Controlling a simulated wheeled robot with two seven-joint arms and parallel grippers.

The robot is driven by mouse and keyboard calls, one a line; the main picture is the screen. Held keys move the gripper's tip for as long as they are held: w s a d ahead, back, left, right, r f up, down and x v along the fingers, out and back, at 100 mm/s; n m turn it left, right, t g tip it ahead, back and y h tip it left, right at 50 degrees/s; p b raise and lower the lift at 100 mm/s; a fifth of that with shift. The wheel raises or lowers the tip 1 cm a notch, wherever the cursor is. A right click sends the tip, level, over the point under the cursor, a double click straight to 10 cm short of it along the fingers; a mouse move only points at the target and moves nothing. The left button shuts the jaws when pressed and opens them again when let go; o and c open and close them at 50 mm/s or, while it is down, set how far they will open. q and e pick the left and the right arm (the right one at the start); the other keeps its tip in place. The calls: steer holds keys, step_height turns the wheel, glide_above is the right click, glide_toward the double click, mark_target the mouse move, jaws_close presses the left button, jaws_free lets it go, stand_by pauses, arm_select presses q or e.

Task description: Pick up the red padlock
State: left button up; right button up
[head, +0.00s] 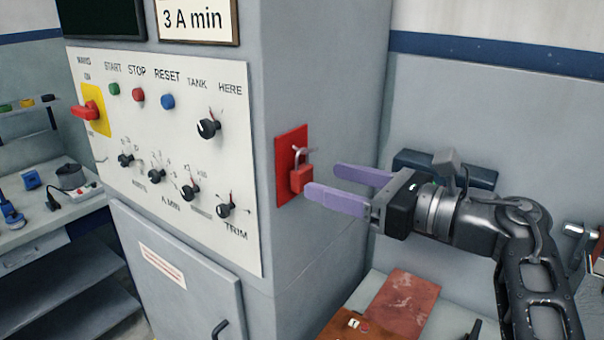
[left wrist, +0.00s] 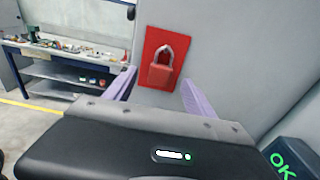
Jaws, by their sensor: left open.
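The red padlock (head: 302,180) hangs by its grey shackle on a red plate (head: 285,192) on the side wall of the grey cabinet. In the left wrist view the padlock (left wrist: 161,77) shows upright, between the two purple fingers and beyond them. My left gripper (head: 323,180) is open and empty, its fingers pointing at the padlock. The near fingertip lies close to the padlock's right edge in the head view; I cannot tell whether they touch. My right gripper is not in view.
The cabinet's front panel (head: 165,140) carries knobs, buttons and a red switch on yellow. Below my left gripper, a bench holds a reddish-brown board (head: 405,305). A dark box with green "OK" (left wrist: 285,160) stands at lower right in the wrist view. Shelves with items (left wrist: 70,65) stand at left.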

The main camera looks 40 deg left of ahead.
mark_target(307, 174)
arm_select(q)
steer(key=a+p, duration=0.2)
steer(key=a, duration=0.2)
steer(key=shift+a, duration=0.3)
steer(key=shift+a+f, duration=0.1)
steer(key=shift+a, duration=0.15)
stand_by(0.3)
jaws_close()
stand_by(0.5)
